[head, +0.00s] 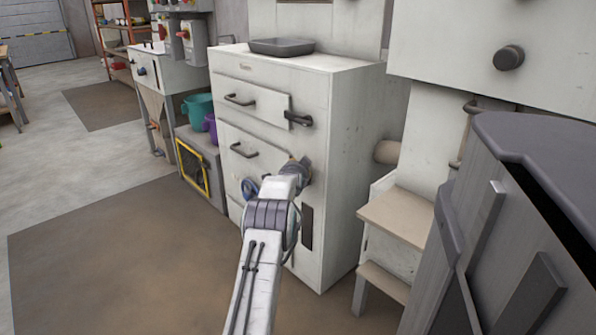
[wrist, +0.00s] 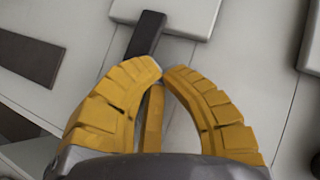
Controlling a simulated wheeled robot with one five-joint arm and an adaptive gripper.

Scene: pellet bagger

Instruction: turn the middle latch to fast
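The white cabinet (head: 340,120) has doors with dark bar handles. The upper latch (head: 298,118) lies roughly level at the right edge of the upper door. My gripper (head: 298,165) is at the right edge of the door below and hides the middle latch in the head view. In the wrist view, a dark bar, seemingly the middle latch (wrist: 147,34), runs from a pale raised panel down to the yellow fingertips of my gripper (wrist: 162,68). The fingertips are nearly together, with a gap narrower than the bar. They overlap the bar's end; contact is unclear.
A grey tray (head: 281,46) lies on the cabinet top. A wooden step (head: 398,215) and a large dark grey bin (head: 520,220) stand to the right. Teal and purple buckets (head: 198,106) are on the left. The brown floor mat (head: 120,250) is clear.

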